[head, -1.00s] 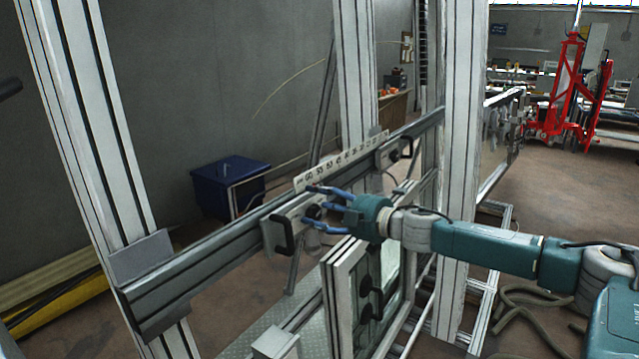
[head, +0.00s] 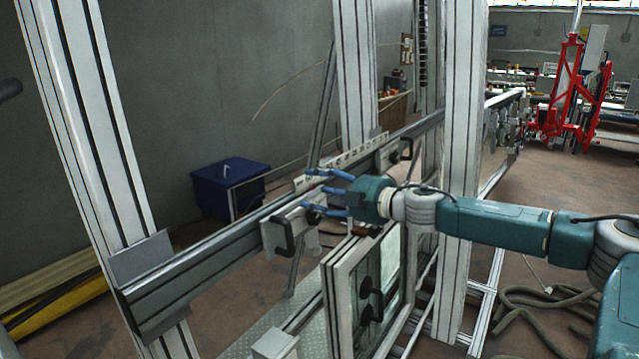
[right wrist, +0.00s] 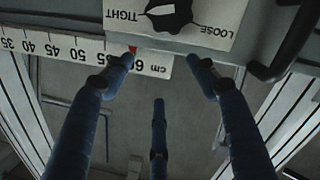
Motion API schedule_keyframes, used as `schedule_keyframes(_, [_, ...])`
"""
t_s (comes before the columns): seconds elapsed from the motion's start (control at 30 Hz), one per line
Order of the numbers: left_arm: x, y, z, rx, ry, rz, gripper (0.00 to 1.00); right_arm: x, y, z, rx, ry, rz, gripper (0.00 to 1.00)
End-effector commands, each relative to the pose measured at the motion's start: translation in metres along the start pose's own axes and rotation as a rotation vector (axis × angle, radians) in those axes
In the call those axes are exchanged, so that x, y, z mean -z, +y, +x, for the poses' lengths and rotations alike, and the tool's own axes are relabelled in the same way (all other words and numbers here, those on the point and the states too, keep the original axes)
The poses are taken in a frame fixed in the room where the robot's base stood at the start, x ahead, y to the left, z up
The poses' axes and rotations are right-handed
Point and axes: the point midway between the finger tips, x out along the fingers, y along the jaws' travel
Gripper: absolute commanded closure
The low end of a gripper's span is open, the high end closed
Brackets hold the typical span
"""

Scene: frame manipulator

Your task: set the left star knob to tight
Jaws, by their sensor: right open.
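The black star knob (right wrist: 172,12) is at the top edge of the right wrist view, partly cut off. It sits on a white plate with TIGHT printed on its left and LOOSE on its right. My right gripper (head: 309,190) is open and empty, just above and in front of the carriage. Its three blue fingers also show in the right wrist view (right wrist: 160,72), spread below the knob and apart from it. My left gripper is not in view.
A centimetre scale (right wrist: 75,48) runs along the rail (head: 215,258), with a red pointer near 60. A black handle (head: 278,235) projects from the carriage's left end. A second carriage (head: 393,153) is farther right. A framed window panel (head: 340,290) stands below.

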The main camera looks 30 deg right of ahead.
Motion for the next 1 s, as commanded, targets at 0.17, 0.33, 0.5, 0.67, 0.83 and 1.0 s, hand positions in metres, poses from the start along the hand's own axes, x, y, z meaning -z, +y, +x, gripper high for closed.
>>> schedule_keyframes(0.17, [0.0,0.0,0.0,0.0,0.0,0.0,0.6,0.01,0.006,-0.001,-0.001,0.004,-0.002,0.42])
schedule_keyframes(0.33, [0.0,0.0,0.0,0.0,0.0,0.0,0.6,0.014,0.01,-0.002,0.0,0.003,-0.001,0.42])
schedule_keyframes(0.5, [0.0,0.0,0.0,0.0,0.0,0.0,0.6,0.015,0.012,-0.003,0.0,0.0,0.0,0.42])
schedule_keyframes(0.67, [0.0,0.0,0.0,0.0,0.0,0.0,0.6,0.015,0.012,-0.004,0.0,-0.001,0.001,0.42])
schedule_keyframes(0.83, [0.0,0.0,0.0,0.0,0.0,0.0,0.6,0.015,0.012,-0.004,0.0,-0.001,0.001,0.42])
schedule_keyframes(1.0, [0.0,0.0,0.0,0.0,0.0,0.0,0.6,0.015,0.012,-0.004,0.0,-0.001,0.001,0.42])
